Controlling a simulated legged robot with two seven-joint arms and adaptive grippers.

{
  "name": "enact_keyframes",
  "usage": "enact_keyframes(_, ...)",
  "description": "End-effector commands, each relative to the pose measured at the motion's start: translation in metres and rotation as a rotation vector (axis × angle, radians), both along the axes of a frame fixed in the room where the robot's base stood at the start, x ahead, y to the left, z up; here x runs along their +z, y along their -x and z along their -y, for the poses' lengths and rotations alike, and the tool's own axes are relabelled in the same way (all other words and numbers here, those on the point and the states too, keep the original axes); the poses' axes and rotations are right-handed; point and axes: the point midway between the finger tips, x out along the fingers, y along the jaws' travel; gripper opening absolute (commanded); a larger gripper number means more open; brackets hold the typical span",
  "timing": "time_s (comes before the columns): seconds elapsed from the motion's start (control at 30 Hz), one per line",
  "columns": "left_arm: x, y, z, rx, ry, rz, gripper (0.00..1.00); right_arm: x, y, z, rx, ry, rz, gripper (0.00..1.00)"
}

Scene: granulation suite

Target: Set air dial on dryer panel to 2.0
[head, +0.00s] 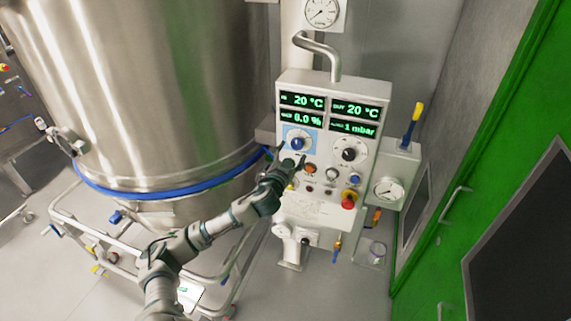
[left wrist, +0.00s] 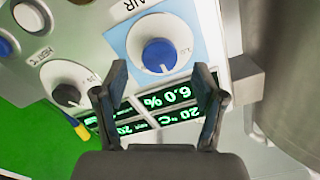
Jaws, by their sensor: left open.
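The dryer panel (head: 322,205) is a pale box with dials and buttons beside the steel vessel. Its air dial is a blue knob (head: 298,143) on a white round scale with a light-blue backing, at the panel's upper left. In the left wrist view the blue knob (left wrist: 158,55) sits by the label AIR, with a white pointer line on it. My left gripper (head: 292,160) is open and empty, just below and in front of the dial. In the wrist view its fingers (left wrist: 161,85) stand apart to either side, short of the knob. My right gripper is out of view.
A black-knobbed dial (head: 348,155) is to the right. Green displays (head: 302,119) above show 20 °C, a percentage and 1 mbar. A red emergency button (head: 349,199) and small buttons lie below. The vessel (head: 150,90) is left, a green door (head: 470,190) right.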

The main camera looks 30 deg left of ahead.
Motion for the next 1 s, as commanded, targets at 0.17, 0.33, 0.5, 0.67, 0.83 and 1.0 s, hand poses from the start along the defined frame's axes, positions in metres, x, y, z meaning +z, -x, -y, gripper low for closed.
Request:
enact_keyframes(0.17, -0.002, 0.04, 0.01, -0.001, -0.002, -0.002, 0.7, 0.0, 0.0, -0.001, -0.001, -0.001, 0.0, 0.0)
enact_keyframes(0.33, -0.001, 0.063, 0.015, 0.0, -0.002, -0.002, 0.7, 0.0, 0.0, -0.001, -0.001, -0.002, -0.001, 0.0)
enact_keyframes(0.5, 0.0, 0.071, 0.017, 0.001, -0.001, 0.0, 0.7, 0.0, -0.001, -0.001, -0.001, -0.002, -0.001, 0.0)
enact_keyframes(0.67, 0.0, 0.071, 0.017, 0.001, -0.001, 0.0, 0.7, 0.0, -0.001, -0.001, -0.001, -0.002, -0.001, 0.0)
enact_keyframes(0.83, 0.0, 0.071, 0.017, 0.001, -0.001, 0.0, 0.7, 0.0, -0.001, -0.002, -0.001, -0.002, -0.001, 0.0)
enact_keyframes(1.0, -0.002, 0.071, 0.017, 0.002, -0.001, -0.002, 0.7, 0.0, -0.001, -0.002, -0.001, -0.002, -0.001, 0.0)
